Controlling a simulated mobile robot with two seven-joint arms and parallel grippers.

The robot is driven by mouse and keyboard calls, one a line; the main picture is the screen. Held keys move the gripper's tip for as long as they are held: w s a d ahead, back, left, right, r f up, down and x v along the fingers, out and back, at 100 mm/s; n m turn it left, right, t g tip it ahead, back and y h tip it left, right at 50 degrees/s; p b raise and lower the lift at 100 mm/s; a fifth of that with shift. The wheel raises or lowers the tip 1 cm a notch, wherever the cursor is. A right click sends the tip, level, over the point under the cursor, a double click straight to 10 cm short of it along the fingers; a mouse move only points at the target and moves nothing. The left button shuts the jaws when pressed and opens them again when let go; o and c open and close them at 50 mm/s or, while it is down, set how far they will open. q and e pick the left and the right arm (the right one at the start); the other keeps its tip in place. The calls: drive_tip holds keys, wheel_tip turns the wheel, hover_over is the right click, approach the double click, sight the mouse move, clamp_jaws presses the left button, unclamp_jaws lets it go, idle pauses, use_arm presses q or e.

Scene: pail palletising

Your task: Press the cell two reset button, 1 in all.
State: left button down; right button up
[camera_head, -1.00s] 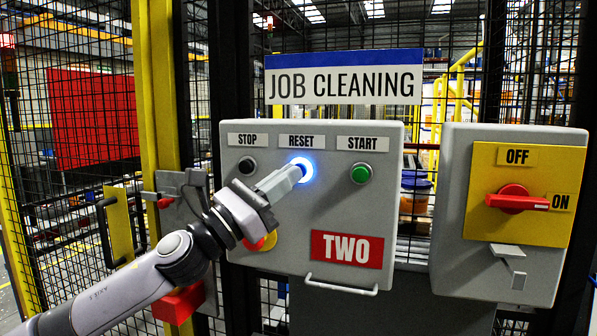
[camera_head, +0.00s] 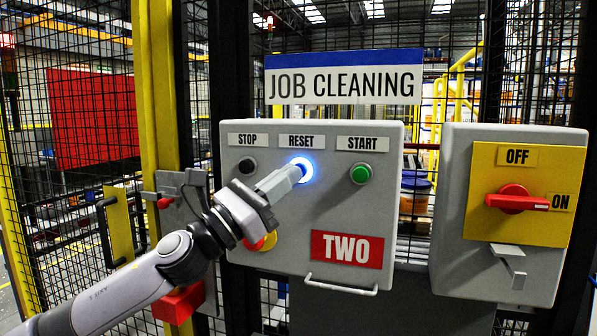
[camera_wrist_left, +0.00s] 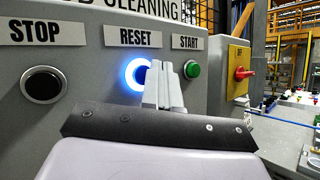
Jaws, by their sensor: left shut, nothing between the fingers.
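The grey control box (camera_head: 335,230) marked TWO carries a RESET button (camera_head: 306,164) with a lit blue-white ring. My left gripper (camera_head: 296,173) is shut and empty, with its fingertips at the reset button and covering part of it. The reset button's ring also shows in the left wrist view (camera_wrist_left: 130,76), partly hidden behind the fingers (camera_wrist_left: 165,75). I cannot tell whether the fingertips touch the button. A black STOP button (camera_head: 247,165) is to its left and a green START button (camera_head: 361,173) to its right. My right gripper is not in view.
A yellow and red button (camera_head: 268,243) sits low on the box, partly behind my left gripper. A grey box with a red rotary switch (camera_head: 515,199) stands at the right. A handle (camera_head: 341,289) sticks out below the TWO label. Mesh fencing stands behind.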

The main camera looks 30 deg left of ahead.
use_arm(q)
drive_tip(key=shift+w, duration=0.1)
drive_tip(key=shift+w+a, duration=0.1)
drive_tip(key=shift+w, duration=0.25)
drive_tip(key=shift+w+a, duration=0.15)
drive_tip(key=shift+w, duration=0.3)
idle(0.7)
drive_tip(key=shift+s, duration=0.1)
drive_tip(key=shift+s+d, duration=0.3)
drive_tip(key=shift+s, duration=0.5)
drive_tip(key=s+b, duration=0.1)
drive_tip(key=s, duration=0.1)
drive_tip(key=s+d+b, duration=0.1)
drive_tip(key=s, duration=0.2)
idle(0.3)
